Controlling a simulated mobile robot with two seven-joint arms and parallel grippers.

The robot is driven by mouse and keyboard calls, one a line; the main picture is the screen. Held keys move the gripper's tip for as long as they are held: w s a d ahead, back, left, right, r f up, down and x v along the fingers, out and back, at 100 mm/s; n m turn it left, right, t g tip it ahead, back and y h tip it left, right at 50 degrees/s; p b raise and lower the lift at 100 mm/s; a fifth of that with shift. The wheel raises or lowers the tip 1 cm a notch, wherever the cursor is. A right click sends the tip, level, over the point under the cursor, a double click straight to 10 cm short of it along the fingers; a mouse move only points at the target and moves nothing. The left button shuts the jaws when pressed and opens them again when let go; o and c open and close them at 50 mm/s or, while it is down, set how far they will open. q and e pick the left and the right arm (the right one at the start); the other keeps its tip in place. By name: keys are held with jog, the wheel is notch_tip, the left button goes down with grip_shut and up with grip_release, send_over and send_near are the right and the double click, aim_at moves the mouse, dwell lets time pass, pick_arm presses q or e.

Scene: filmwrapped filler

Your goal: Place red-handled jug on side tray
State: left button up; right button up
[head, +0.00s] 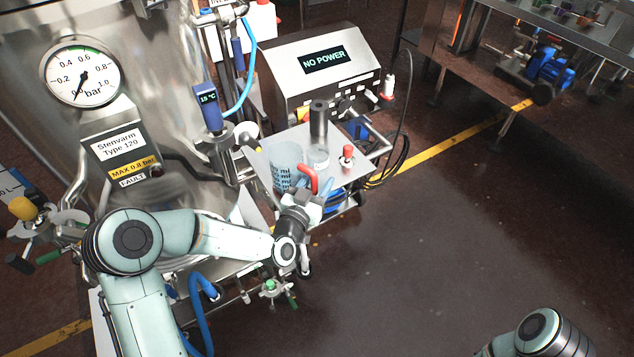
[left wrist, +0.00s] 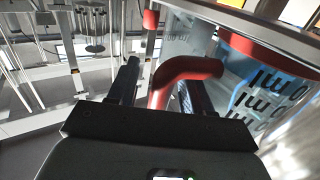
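The clear jug (head: 284,158) with dark volume markings and a red handle (head: 309,177) stands upright at the left part of the metal side tray (head: 336,175). I cannot tell whether its base touches the tray. My left gripper (head: 303,192) is at the handle, on the near side of the jug. In the left wrist view the red handle (left wrist: 188,69) passes between the two fingers of my left gripper (left wrist: 160,90), with a gap visible beside the left finger. The jug wall (left wrist: 255,95) is to the right. My right gripper is out of view.
A dark-topped cylinder (head: 319,125) and a red-capped item (head: 346,155) stand on the tray. A box with a "NO POWER" display (head: 324,60) is behind. The tank with a pressure gauge (head: 82,72) stands at left. The floor at right is clear.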

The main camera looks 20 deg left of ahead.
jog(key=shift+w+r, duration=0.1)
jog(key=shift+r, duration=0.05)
pick_arm(q)
jog(key=shift+s+r, duration=0.15)
jog(key=shift+r, duration=0.05)
jog(key=s+a+b, duration=0.1)
jog(key=s+b, duration=0.4)
jog(key=s, duration=0.6)
jog(key=shift+s+a+f, duration=0.15)
jog(key=shift+s+a, duration=0.05)
jog(key=shift+s, duration=0.15)
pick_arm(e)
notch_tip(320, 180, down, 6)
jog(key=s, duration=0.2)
